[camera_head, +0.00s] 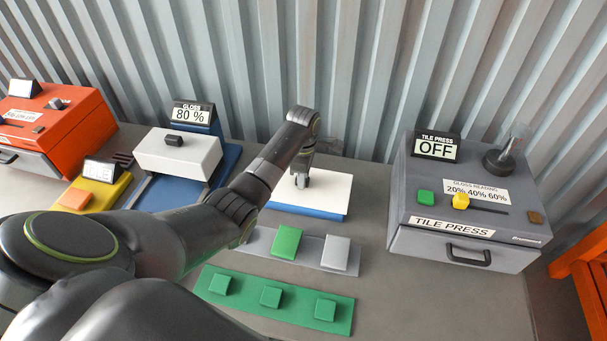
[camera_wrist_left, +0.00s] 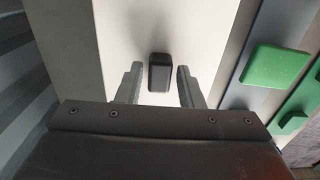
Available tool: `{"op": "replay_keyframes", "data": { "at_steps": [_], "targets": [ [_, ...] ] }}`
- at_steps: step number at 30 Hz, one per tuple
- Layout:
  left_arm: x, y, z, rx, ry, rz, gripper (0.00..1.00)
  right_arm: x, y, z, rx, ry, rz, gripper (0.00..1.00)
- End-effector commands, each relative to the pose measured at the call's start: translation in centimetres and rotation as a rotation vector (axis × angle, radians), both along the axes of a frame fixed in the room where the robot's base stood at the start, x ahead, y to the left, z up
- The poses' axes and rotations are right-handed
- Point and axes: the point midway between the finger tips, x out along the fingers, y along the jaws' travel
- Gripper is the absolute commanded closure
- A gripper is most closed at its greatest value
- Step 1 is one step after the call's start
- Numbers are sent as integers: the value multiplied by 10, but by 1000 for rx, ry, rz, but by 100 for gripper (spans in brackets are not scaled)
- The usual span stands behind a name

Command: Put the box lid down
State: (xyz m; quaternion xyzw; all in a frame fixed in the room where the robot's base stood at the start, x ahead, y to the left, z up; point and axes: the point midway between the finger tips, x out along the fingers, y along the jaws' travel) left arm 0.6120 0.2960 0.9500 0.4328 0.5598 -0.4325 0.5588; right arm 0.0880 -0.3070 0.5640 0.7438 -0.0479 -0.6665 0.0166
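A white box lid (camera_head: 325,188) lies flat on a blue base (camera_head: 312,212) in the middle of the table. In the left wrist view the white lid (camera_wrist_left: 205,35) has a small black handle (camera_wrist_left: 160,72). My left gripper (camera_head: 302,180) is over this lid. In the wrist view the left gripper (camera_wrist_left: 159,70) is open, with one finger on each side of the handle and a visible gap on both sides. In the head view the arm hides part of the lid. My right gripper is not in view.
A grey tile press (camera_head: 470,195) stands right. A green tray (camera_head: 240,298) and a grey strip (camera_head: 312,247) with tiles lie in front. At left are another white block with a black knob (camera_head: 180,150), a yellow device (camera_head: 95,195) and an orange machine (camera_head: 50,130). A corrugated wall stands behind.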

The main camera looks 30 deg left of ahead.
Motion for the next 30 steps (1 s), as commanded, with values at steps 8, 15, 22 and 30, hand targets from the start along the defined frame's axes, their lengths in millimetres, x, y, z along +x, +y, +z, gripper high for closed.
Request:
{"op": "replay_keyframes", "data": {
  "at_steps": [8, 15, 22, 30],
  "targets": [
    [0, 0, 0, 0, 0, 0, 56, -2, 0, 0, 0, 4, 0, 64],
    [1, 0, 12, 0, -4, 0, 56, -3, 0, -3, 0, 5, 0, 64],
    [2, 1, 59, 2, -8, 0, 56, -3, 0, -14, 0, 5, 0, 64],
    [0, 0, 115, 0, 1, 1, 56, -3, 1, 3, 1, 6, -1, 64]
  ]
}}
